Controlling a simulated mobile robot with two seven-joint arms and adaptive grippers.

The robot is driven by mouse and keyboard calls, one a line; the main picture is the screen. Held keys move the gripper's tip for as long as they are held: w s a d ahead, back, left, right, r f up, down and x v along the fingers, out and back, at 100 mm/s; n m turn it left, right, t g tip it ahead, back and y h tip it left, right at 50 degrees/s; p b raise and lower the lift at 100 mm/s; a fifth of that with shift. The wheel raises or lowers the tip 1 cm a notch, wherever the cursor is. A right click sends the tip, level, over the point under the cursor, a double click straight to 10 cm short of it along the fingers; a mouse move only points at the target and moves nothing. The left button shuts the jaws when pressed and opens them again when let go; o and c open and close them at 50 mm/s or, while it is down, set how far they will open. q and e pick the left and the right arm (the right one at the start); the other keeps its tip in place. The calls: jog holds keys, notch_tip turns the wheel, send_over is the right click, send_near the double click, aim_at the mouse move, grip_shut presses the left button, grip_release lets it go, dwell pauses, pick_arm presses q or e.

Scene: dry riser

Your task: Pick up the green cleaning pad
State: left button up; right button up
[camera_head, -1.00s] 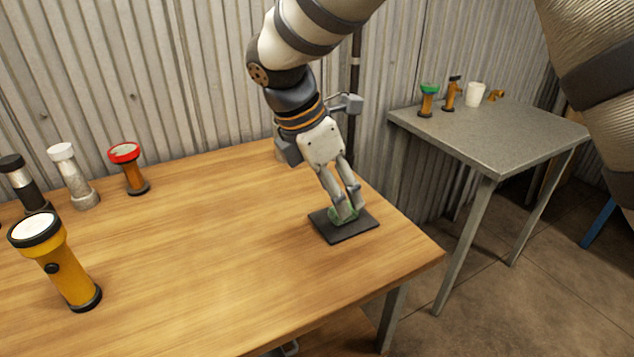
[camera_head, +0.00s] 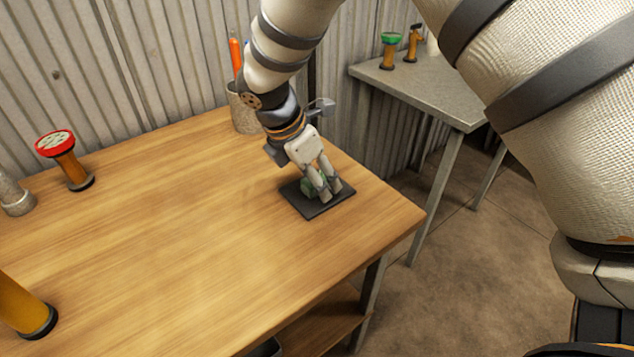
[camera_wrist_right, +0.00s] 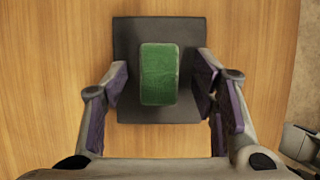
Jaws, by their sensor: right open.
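The green cleaning pad (camera_head: 313,184) lies on a dark square mat (camera_head: 306,207) near the right edge of the wooden table. In the right wrist view the pad (camera_wrist_right: 159,74) is an upright green block shape on the mat (camera_wrist_right: 127,45). My right gripper (camera_head: 331,192) is low over the mat, its fingers partly hiding the pad in the head view. In the right wrist view the gripper (camera_wrist_right: 162,82) is open, with one finger on each side of the pad and gaps between. My left gripper is not in view.
A holder (camera_head: 243,110) with an orange item stands behind my arm. A grey side table (camera_head: 430,90) is at the back right. The table's middle is clear.

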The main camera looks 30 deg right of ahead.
aim_at(322, 175)
jog(key=c, duration=1)
jog(key=shift+c, duration=0.2)
jog(key=shift+r, duration=0.1)
jog(key=shift+r, duration=0.25)
notch_tip(322, 175, up, 3)
jog(key=shift+w+f, duration=0.1)
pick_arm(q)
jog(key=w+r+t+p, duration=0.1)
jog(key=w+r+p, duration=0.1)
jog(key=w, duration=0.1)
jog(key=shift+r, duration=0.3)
pick_arm(e)
jog(key=s+a+r, duration=0.3)
jog(key=s+r, duration=0.2)
jog(key=s, duration=0.1)
jog(key=s+a+r, duration=0.2)
jog(key=s+r, duration=0.3)
jog(key=s, duration=0.2)
jog(key=shift+a, duration=0.4)
jog(key=shift+o, duration=0.4)
